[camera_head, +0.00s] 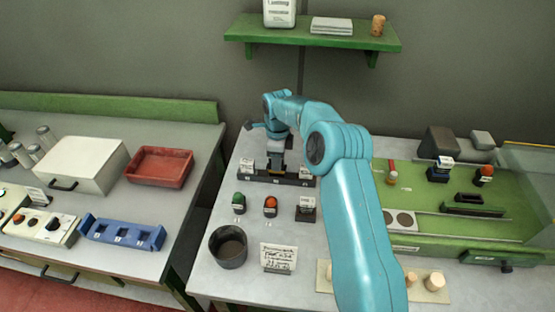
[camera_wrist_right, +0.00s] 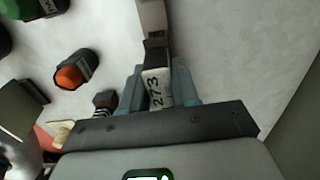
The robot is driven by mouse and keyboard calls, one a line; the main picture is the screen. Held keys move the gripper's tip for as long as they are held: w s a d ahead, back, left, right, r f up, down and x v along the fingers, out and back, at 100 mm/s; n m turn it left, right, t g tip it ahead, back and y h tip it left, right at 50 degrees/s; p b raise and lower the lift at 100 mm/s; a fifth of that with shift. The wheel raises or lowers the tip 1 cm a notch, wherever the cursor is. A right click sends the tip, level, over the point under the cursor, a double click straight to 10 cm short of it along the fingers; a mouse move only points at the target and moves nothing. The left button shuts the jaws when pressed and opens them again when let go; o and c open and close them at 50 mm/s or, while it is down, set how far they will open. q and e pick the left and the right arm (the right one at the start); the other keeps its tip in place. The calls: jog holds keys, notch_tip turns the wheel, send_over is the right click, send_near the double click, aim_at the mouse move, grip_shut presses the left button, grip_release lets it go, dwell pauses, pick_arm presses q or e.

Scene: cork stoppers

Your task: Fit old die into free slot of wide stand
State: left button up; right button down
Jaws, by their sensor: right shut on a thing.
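My right arm reaches over the middle table. Its gripper (camera_head: 276,152) is above the middle of a wide dark stand (camera_head: 262,179). In the right wrist view the gripper (camera_wrist_right: 159,84) is shut on a dark-topped die (camera_wrist_right: 156,52) with a white label reading 273. White-labelled pieces stand at the stand's left end (camera_head: 247,166) and right end (camera_head: 305,172). The gripper covers the stand's middle, and I cannot tell whether the held die touches it. My left gripper is not in view.
A green-topped piece (camera_head: 239,201), an orange-topped piece (camera_head: 270,204) and a labelled dark block (camera_head: 305,209) stand in front. A dark cup (camera_head: 228,247) and a note card (camera_head: 278,257) are nearer. A blue rack (camera_head: 122,233) is on the left bench.

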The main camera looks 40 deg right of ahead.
jog(key=shift+f+b, duration=1.25)
jog(key=shift+f, duration=0.35)
dwell(1.6)
jog(key=c, duration=0.8)
grip_release()
notch_tip(320, 180, up, 9)
jog(key=shift+r+b, duration=0.15)
jog(key=shift+b, duration=0.25)
notch_tip(320, 180, up, 7)
jog(key=shift+s+r+p, duration=0.1)
jog(key=shift+p, duration=0.6)
